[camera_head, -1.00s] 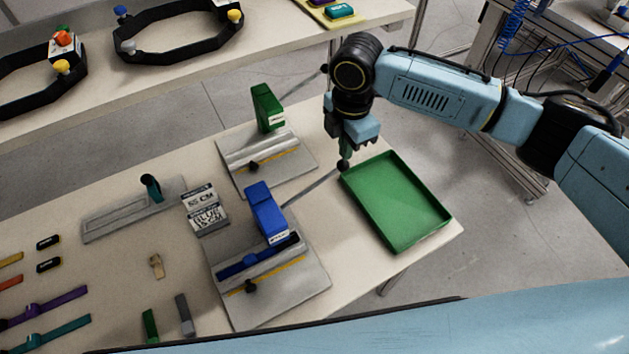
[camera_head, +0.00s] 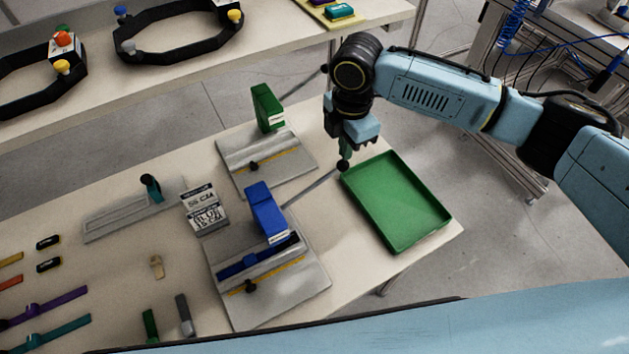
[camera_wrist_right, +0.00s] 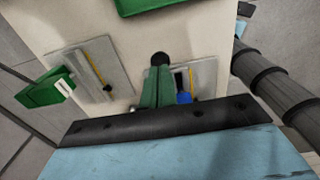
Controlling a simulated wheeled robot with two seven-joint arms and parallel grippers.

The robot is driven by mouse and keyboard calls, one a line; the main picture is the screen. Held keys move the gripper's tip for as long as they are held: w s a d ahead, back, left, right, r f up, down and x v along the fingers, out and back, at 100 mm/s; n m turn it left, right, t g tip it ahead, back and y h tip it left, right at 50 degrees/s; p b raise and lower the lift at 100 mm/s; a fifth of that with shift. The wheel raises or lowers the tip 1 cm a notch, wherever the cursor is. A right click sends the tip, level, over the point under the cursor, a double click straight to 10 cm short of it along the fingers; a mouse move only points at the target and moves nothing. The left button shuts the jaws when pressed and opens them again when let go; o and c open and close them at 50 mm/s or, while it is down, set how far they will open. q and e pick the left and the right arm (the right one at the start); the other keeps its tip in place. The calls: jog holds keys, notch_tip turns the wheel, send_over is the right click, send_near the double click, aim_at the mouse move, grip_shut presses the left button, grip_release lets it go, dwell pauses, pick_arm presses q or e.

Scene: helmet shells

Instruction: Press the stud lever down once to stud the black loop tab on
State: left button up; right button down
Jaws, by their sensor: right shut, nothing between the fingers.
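The blue press (camera_head: 265,212) stands on a grey plate with a blue strap (camera_head: 240,268) lying across it. Its grey lever rod (camera_head: 312,188) runs out to the upper right and ends in a black knob (camera_head: 343,166). My right gripper (camera_head: 345,152) is shut and empty, its tips at the knob; I cannot tell whether they touch it. In the right wrist view the knob (camera_wrist_right: 160,59) shows just beyond the green fingers (camera_wrist_right: 156,86), with the blue press (camera_wrist_right: 184,98) partly hidden behind them. I cannot pick out the black loop tab on the press. My left gripper is out of view.
A green press (camera_head: 267,108) with its own lever stands behind. A green tray (camera_head: 398,205) lies right of the blue press. Label cards (camera_head: 205,208), a grey fixture (camera_head: 130,212), black tabs (camera_head: 48,265) and coloured straps (camera_head: 45,308) occupy the left.

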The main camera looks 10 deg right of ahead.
jog(key=shift+f, duration=0.2)
notch_tip(320, 180, down, 9)
jog(key=b, duration=0.3)
jog(key=shift+f, duration=0.2)
dwell(2.3)
dwell(0.7)
notch_tip(320, 180, up, 9)
jog(key=p, duration=0.8)
jog(key=shift+f+p, duration=0.15)
jog(key=shift+p, duration=0.25)
notch_tip(320, 180, up, 3)
jog(key=shift+f+p, duration=0.2)
jog(key=shift+p, duration=1)
jog(key=shift+r, duration=1.4)
